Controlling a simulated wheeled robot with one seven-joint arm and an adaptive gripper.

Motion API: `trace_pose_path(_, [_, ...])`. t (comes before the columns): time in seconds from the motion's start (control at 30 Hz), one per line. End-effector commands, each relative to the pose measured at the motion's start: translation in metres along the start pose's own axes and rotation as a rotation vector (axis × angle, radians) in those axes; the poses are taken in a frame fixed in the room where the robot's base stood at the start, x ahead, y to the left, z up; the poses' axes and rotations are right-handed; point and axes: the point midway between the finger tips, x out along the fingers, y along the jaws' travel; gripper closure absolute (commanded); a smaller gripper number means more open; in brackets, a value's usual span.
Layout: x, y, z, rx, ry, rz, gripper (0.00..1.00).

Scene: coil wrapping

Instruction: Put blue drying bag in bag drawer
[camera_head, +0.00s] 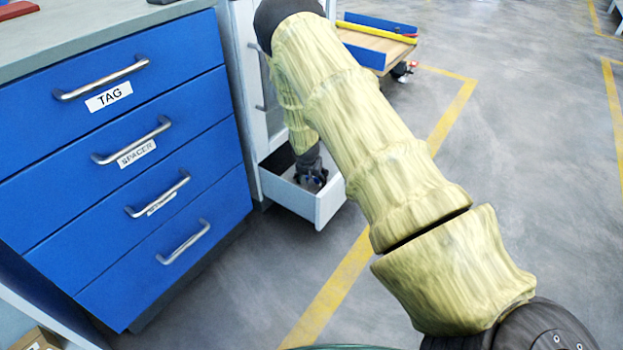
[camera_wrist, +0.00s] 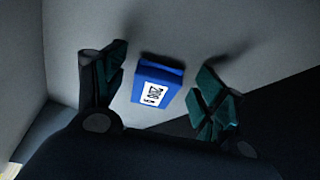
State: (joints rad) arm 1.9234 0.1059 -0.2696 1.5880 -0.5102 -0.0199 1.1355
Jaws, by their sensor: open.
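The blue drying bag (camera_wrist: 158,84), a small blue packet with a white printed label, lies between the spread fingers of my gripper (camera_wrist: 160,72) in the wrist view. The fingers stand apart from it on both sides. A pale surface is behind the bag, apparently the drawer floor. In the head view my gripper (camera_head: 312,176) points down into an open white drawer (camera_head: 329,203) low in the white cabinet. The bag cannot be told clearly there, as my gripper and the drawer front partly hide the inside.
A blue drawer unit (camera_head: 130,170) with labels such as TAG and SPACER stands shut at the left. A cart (camera_head: 375,45) with a wooden top and blue edges stands behind my arm. The grey floor (camera_head: 520,150) with yellow lines is clear at the right.

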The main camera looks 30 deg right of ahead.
Motion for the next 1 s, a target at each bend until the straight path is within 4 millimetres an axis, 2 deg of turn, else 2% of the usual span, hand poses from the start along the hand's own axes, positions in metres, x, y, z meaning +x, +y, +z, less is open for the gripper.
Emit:
trace_pose_path(0.17, [-0.002, 0.000, -0.001, 0.000, 0.000, 0.000, 0.30])
trace_pose_path(0.27, [-0.011, 0.000, -0.002, 0.000, 0.000, 0.000, 0.30])
trace_pose_path(0.7, [-0.088, 0.000, -0.003, 0.001, 0.000, 0.000, 0.30])
trace_pose_path(1.0, [-0.119, 0.000, -0.001, 0.000, 0.000, 0.000, 0.30])
